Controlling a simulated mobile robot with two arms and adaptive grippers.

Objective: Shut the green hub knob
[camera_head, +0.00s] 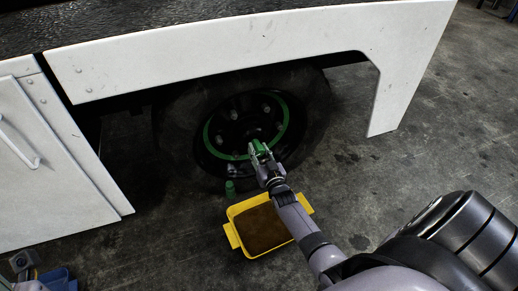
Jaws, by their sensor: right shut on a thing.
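The wheel (185,125) of the white vehicle has a dark hub (240,118) with a green ring (285,108) around it. My right gripper (259,151) is at the lower right part of the hub, in front of the rim. It is shut on the green hub knob (257,146), which is mostly hidden by the fingers. How far the knob is turned cannot be told.
A yellow tray (233,235) with brown contents lies on the floor below my right arm. A small green object (230,188) stands by the tyre. The white body panel (200,55) overhangs the wheel. Blue items (58,279) lie at the lower left.

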